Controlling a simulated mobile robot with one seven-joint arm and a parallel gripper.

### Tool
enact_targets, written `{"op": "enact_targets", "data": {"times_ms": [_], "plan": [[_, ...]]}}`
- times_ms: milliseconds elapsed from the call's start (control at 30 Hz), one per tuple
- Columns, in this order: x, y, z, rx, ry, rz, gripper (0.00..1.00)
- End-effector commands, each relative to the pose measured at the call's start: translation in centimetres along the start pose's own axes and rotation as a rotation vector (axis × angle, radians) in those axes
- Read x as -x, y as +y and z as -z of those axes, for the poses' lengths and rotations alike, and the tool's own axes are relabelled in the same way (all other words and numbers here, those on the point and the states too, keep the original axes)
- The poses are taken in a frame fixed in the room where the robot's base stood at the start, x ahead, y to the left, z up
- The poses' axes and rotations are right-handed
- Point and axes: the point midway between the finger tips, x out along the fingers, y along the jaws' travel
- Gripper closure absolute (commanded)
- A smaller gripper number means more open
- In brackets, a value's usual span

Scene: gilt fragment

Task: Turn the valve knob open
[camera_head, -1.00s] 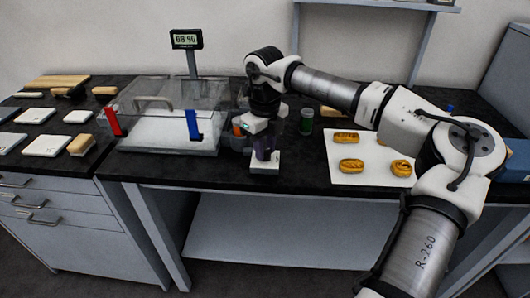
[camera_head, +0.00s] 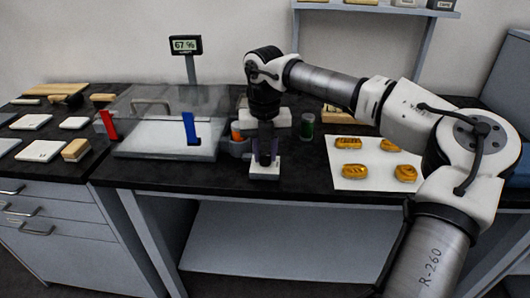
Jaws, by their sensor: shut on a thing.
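A small white block (camera_head: 265,171) stands at the front of the black bench, right of a clear box. My gripper (camera_head: 265,157) points straight down over this block and is shut on a dark, purplish part on top of it. I take this part to be the valve knob; the fingers hide most of it, so its turn angle cannot be told. A display (camera_head: 186,45) on a post behind the clear box reads 67 %.
The clear box (camera_head: 205,105) has a red handle (camera_head: 108,125) and a blue handle (camera_head: 191,128). Orange-capped (camera_head: 238,131) and green (camera_head: 307,125) containers stand close to my gripper. A white sheet (camera_head: 375,183) with several golden pieces lies at right.

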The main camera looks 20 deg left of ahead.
Motion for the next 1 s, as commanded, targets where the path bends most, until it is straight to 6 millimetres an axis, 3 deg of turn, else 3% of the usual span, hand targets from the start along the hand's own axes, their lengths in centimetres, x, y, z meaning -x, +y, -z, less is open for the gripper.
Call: {"op": "enact_targets", "data": {"times_ms": [533, 567, 700, 1000], "plan": [[0.0, -0.01, 0.04, -0.024, 0.002, 0.001, 0.98], [0.0, -0.01, 0.04, -0.024, 0.002, 0.001, 0.72], [0.0, 0.0, 0.03, -0.023, 0.001, 0.0, 0.54], [0.1, 0.0, 0.0, -0.023, 0.0, 0.0, 0.53]]}}
